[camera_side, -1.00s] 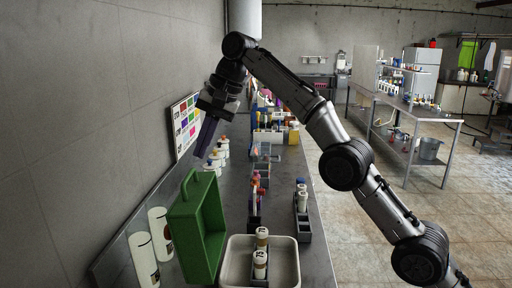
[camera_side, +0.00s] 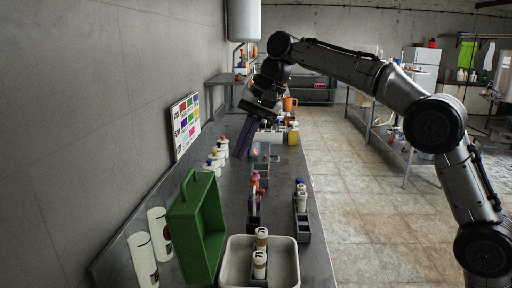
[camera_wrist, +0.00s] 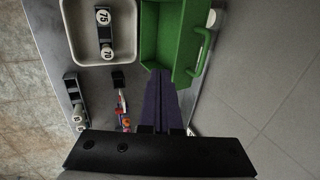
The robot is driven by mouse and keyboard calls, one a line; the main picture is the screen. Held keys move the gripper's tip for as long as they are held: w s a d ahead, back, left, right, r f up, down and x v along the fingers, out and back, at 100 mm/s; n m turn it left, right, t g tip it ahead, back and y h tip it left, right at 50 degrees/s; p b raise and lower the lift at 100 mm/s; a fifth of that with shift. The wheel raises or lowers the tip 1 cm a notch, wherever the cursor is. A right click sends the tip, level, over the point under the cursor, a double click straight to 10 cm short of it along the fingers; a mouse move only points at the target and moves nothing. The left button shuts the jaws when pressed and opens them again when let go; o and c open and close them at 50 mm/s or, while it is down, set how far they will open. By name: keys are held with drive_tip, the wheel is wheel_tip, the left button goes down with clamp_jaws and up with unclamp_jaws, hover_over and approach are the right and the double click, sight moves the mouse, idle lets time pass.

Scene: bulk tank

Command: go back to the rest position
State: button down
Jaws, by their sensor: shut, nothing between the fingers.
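My gripper (camera_side: 243,140) hangs above the metal bench in the side view, fingers pointing down and a little left. Its two long purple fingers are together with nothing between them. The fingers also show in the wrist view (camera_wrist: 161,105), side by side. In the side view the gripper is beyond the green open box (camera_side: 196,228) and apart from it. In the wrist view the fingertips overlap the lower edge of the green box (camera_wrist: 165,35) in the picture. I cannot tell the exact height of the fingertips above the bench.
A pale tray (camera_side: 290,270) holds two white-lidded bottles (camera_side: 261,252). Racks with small bottles (camera_side: 301,205) stand along the bench. White bottles (camera_side: 218,158) line the wall side, below a colour chart (camera_side: 185,124). Two white cylinders (camera_side: 143,260) stand left of the green box. Aisle floor is clear.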

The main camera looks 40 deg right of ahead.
drive_tip(key=s+d+r+n+t+h, duration=0.1)
drive_tip(key=s+d+r, duration=0.15)
drive_tip(key=s, duration=0.75)
drive_tip(key=s+d+r+t, duration=0.1)
drive_tip(key=s+d+r, duration=0.15)
drive_tip(key=s, duration=0.65)
drive_tip(key=s+d+f+n+h, duration=0.1)
drive_tip(key=s+d+f+n, duration=0.1)
drive_tip(key=s+f+n, duration=0.2)
drive_tip(key=s+d+f+n+h, duration=0.1)
drive_tip(key=s+d+f+n, duration=0.2)
drive_tip(key=s+f, duration=0.8)
wheel_tip(320, 180, down, 4)
drive_tip(key=shift+f+n, duration=0.25)
drive_tip(key=shift+n, duration=0.25)
